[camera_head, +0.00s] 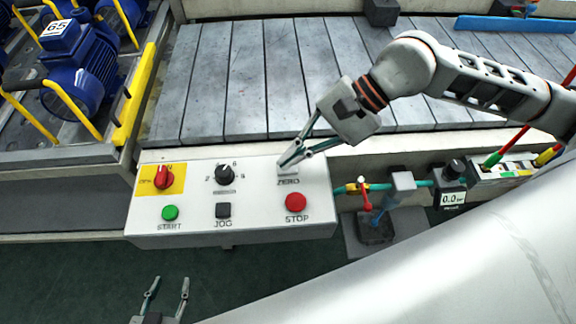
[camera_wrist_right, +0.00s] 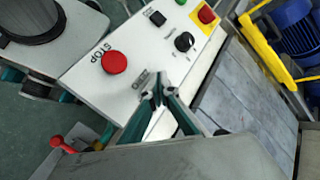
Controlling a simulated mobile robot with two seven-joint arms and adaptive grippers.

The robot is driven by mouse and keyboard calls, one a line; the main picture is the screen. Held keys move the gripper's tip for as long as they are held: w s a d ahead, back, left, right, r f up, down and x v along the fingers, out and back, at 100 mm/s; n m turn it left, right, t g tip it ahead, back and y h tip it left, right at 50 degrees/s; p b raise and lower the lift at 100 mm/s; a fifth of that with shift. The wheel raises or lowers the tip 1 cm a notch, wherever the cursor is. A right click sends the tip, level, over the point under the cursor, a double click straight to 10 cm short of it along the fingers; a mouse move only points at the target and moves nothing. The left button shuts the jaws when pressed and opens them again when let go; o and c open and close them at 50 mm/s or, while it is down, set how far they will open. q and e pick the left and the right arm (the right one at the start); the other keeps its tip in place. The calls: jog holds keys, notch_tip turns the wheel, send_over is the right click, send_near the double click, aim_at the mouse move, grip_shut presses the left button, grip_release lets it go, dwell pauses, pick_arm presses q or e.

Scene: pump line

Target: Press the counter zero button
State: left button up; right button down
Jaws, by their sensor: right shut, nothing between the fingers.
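The light grey control box (camera_head: 258,203) stands at the middle of the head view, with a ZERO label (camera_head: 288,182) at its upper right. The label also shows in the wrist view (camera_wrist_right: 141,79). My right gripper (camera_head: 284,164) is shut and empty, its fingertips (camera_wrist_right: 159,84) at the spot just above the label. The fingers hide most of the zero button, and I cannot tell whether they touch it. My left gripper (camera_head: 169,281) is open and empty, low in the head view, in front of the box.
Beside the label are a red STOP button (camera_head: 295,202), a black JOG button (camera_head: 223,210), a green START button (camera_head: 170,212), a black selector knob (camera_head: 225,174) and a red rotary switch (camera_head: 163,177). A slatted conveyor (camera_head: 240,80) lies behind. A blue pump (camera_head: 78,65) stands upper left.

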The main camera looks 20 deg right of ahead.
aim_at(291, 169)
jog(key=shift+r, duration=0.1)
jog(key=shift+r+p, duration=1.05)
jog(key=shift+r, duration=1.45)
pick_arm(q)
jog(key=r, duration=0.1)
jog(key=w+r, duration=0.1)
jog(key=r, duration=0.1)
jog(key=shift+w+r+t, duration=0.25)
jog(key=shift+w+t, duration=0.05)
pick_arm(e)
jog(key=shift+f, duration=0.1)
